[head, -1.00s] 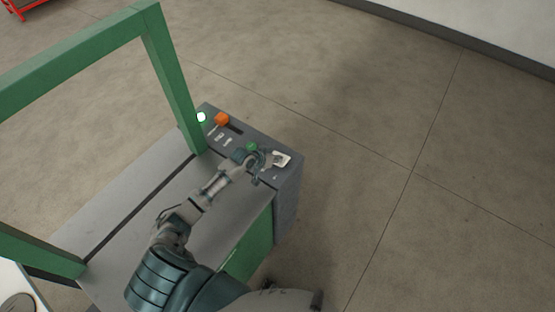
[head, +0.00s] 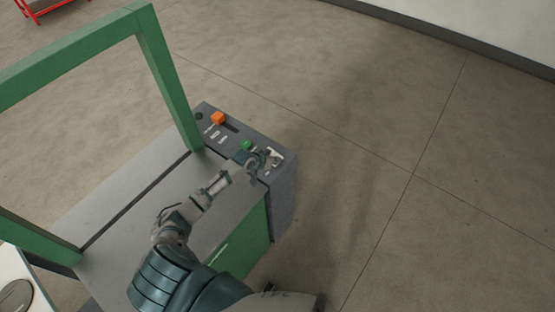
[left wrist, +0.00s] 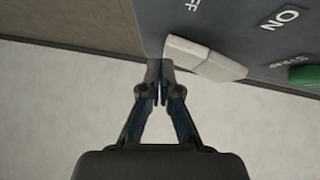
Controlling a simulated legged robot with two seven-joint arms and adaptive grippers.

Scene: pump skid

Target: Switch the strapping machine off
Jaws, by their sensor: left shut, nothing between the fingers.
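The strapping machine (head: 140,212) has a grey top, a green arch and a dark control panel. A white switch lever (head: 274,153) sits at the panel's near right end. My left gripper (head: 268,163) is at the lever. In the wrist view its shut, empty fingertips (left wrist: 160,68) are right beside the lever's left end; whether they touch is unclear. The panel lamp (head: 198,116) is dark. My right gripper is not in view.
An orange knob (head: 218,118) and a green button (head: 246,145) are on the same panel. The green arch (head: 165,75) rises left of the panel. The concrete floor (head: 400,200) to the right is clear.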

